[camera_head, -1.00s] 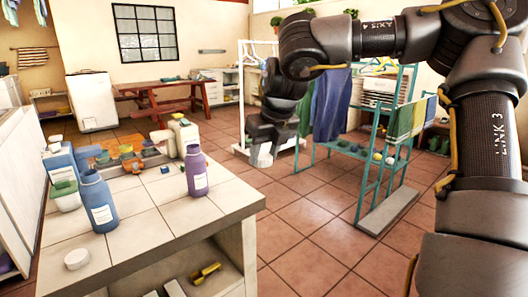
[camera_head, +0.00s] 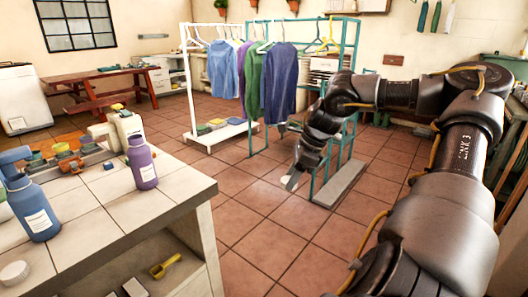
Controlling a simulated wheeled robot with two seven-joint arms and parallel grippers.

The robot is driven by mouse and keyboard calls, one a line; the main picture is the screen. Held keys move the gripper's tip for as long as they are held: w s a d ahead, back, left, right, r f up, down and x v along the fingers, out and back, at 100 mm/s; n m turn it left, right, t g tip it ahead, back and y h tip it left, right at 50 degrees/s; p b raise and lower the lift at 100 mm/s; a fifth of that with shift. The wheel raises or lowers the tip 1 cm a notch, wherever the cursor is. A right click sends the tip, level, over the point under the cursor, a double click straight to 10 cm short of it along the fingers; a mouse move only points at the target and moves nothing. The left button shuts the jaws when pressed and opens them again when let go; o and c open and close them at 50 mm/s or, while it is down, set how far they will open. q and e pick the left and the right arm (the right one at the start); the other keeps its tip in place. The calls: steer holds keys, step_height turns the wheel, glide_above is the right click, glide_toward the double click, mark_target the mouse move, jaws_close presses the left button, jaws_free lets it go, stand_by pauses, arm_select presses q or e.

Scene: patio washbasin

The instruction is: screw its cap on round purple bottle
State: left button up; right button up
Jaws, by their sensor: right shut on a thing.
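The round purple bottle (camera_head: 143,166) stands upright on the tiled counter (camera_head: 112,205), near its right edge. It has a white label, and its neck shows no cap. My right gripper (camera_head: 290,181) is out past the counter over the floor, to the right of the bottle and well apart from it. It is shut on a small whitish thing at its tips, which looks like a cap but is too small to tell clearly. A white round cap (camera_head: 14,273) lies on the counter at the front left. My left gripper is not in view.
A blue bottle (camera_head: 34,210) stands left of the purple one. A white jug (camera_head: 126,127) and several small coloured items stand behind it. A yellow tool (camera_head: 165,265) lies on the shelf below. Clothes racks (camera_head: 350,120) stand behind my right arm. The floor between is clear.

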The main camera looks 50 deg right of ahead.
steer(key=s+a+f+n+g+y, duration=0.1)
steer(key=s+a+f+n, duration=0.15)
steer(key=f, duration=0.35)
steer(key=s+a+f+n, duration=0.2)
steer(key=a+f, duration=0.1)
steer(key=f, duration=0.4)
steer(key=a+f+n+g+y, duration=0.15)
steer(key=a+f+n, duration=0.35)
steer(key=a, duration=0.5)
steer(key=w+a+r+n+g+h, duration=0.15)
steer(key=w+a+n, duration=0.25)
steer(key=a, duration=0.4)
steer(key=w+a+r+n+g, duration=0.2)
steer(key=w+a+r+n, duration=0.15)
steer(key=a, duration=0.45)
steer(key=w+a+r+n, duration=0.1)
steer(key=w+r+n, duration=0.1)
steer(key=w+r, duration=0.2)
step_height(320, 180, up, 3)
steer(key=shift+w+a+r+g, duration=0.2)
steer(key=shift+a+g, duration=0.2)
